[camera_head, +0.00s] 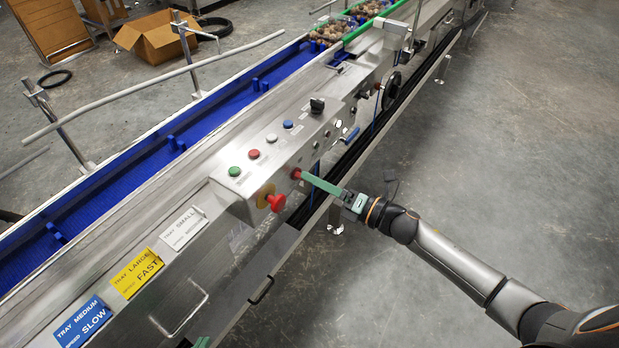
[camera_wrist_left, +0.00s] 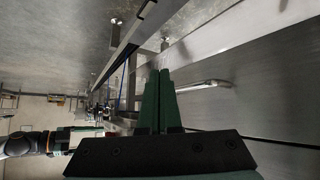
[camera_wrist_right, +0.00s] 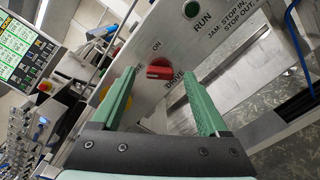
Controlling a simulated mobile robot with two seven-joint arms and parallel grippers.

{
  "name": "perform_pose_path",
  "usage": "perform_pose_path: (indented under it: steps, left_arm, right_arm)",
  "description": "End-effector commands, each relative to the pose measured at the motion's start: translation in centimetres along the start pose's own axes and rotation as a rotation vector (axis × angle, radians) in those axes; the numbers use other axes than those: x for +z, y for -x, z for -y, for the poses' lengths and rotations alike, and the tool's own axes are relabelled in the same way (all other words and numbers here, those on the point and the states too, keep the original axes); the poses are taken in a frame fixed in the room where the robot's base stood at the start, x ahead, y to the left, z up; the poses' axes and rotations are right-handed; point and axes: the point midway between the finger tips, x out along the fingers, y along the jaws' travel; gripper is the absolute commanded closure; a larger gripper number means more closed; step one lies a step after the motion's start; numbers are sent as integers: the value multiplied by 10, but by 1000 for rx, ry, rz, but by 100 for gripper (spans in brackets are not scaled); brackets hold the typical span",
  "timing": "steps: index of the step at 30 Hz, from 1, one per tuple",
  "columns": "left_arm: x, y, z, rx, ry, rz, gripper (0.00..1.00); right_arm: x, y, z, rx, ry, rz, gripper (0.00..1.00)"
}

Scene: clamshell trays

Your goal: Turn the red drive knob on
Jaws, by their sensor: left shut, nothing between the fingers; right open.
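The red drive knob (camera_wrist_right: 159,69) is on a steel panel in the right wrist view, with the words ON and DRIVE beside it. Its grip bar lies roughly level across the picture. My right gripper (camera_wrist_right: 160,78) is open, its green fingers on either side of the knob in that view; whether they touch it I cannot tell. In the head view the right gripper (camera_head: 316,182) reaches the knob (camera_head: 296,173) from the right. My left gripper (camera_wrist_left: 160,75) is shut and empty, low beside the machine; only green tips (camera_head: 201,342) show at the head view's bottom edge.
A red mushroom button (camera_head: 277,203) on a yellow plate sticks out just left of the knob. Coloured push buttons (camera_head: 254,154) and a black selector (camera_head: 317,103) sit on the panel top. The floor (camera_head: 480,170) at right is clear.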

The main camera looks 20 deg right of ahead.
Motion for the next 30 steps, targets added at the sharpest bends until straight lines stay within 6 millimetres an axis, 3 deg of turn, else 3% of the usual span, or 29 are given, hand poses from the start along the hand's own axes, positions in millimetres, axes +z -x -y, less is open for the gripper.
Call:
perform_pose_path:
  steps: [6, 17, 30]
  left_arm:
    - [2, -1, 1, -2, -1, 1, 100]
    - [2, -1, 2, -3, 0, 2, 100]
    - [2, -1, 2, -3, 0, 2, 100]
  right_arm:
    - [0, -21, 0, 0, -1, 0, 22]
    - [0, -24, 0, -1, -2, 0, 24]
    - [0, -24, 0, 0, -2, 0, 73]
